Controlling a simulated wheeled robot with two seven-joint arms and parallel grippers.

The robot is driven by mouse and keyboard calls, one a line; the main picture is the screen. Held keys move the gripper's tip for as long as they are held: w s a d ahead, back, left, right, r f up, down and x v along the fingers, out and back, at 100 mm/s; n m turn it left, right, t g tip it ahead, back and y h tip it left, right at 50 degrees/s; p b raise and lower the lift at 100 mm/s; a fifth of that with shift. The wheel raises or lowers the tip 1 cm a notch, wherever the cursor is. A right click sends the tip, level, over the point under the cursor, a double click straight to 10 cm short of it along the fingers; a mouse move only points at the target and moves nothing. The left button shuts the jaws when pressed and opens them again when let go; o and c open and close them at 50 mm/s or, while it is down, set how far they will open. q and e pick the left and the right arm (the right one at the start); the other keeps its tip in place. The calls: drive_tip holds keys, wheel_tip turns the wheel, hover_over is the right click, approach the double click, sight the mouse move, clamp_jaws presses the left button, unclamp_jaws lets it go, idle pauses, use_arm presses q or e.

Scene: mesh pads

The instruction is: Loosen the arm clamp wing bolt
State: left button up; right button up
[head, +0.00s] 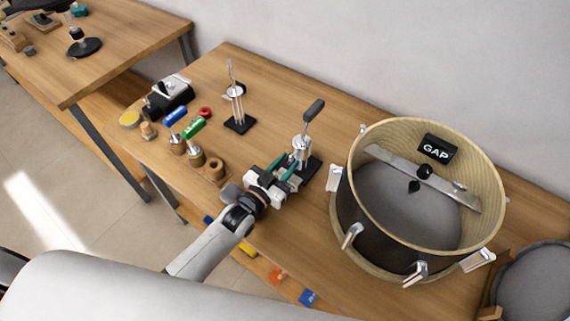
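A drum shell (345,205) stands on the bench at the right, open at the top. Inside it a flat metal bar (390,160) runs across, carrying small black knobs (424,172). Which part is the arm clamp wing bolt is too small to tell. My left gripper (292,168) is left of the drum, beside a metal stand with a black-handled lever (313,110). Its teal fingers look apart, close to the stand's foot; contact cannot be told. My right gripper is not in view.
On the bench (330,98) are a small stand (238,122), green (194,128) and blue (175,115) handled tools, wooden rings (215,168) and a black-and-white box (172,92). A round mesh pad (535,285) lies at the lower right. Another table (120,45) stands upper left.

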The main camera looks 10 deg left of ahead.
use_arm(q)
drive_tip(key=shift+s, duration=0.1)
drive_tip(key=b+v, duration=0.2)
drive_tip(key=v, duration=0.9)
drive_tip(key=shift+f+b, duration=0.1)
drive_tip(key=shift+b, duration=0.2)
drive_tip(key=shift+s+a, duration=0.2)
drive_tip(key=shift+s, duration=0.2)
